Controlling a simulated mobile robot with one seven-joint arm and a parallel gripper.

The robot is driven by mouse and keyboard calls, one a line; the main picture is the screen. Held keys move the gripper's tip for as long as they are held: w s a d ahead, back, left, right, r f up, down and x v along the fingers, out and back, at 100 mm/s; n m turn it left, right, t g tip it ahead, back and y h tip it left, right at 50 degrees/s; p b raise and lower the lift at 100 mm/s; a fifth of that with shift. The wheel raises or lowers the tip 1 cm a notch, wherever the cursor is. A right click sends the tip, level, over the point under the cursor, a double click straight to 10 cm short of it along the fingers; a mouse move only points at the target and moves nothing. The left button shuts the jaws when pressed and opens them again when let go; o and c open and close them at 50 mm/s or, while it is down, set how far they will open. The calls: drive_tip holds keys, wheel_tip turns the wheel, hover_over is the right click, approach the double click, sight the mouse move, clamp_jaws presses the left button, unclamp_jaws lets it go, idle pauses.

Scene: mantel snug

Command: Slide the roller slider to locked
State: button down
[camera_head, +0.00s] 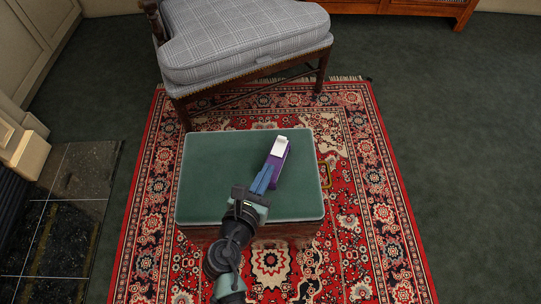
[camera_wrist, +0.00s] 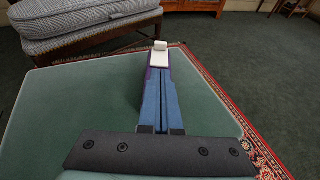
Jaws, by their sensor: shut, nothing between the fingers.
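The roller slider is a purple bar with a white block (camera_head: 279,146) at its far end. It lies on the green top of an ottoman (camera_head: 215,165). In the head view the purple body (camera_head: 285,161) shows beside my gripper (camera_head: 271,166), whose blue fingers are closed together and point at the white block. In the wrist view my gripper (camera_wrist: 159,74) reaches close to the near side of the white block (camera_wrist: 159,56), and I cannot tell if they touch. The fingers hide much of the purple body. Its lock marking is not visible.
A grey plaid chair (camera_head: 245,38) stands just behind the ottoman. A red patterned rug (camera_head: 370,190) lies under both. A dark tiled hearth (camera_head: 60,215) is at the left. The ottoman top is otherwise clear, and the carpet at right is open.

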drive_tip(key=p+v, duration=0.1)
drive_tip(key=v, duration=0.4)
drive_tip(key=shift+s, duration=0.1)
idle(0.4)
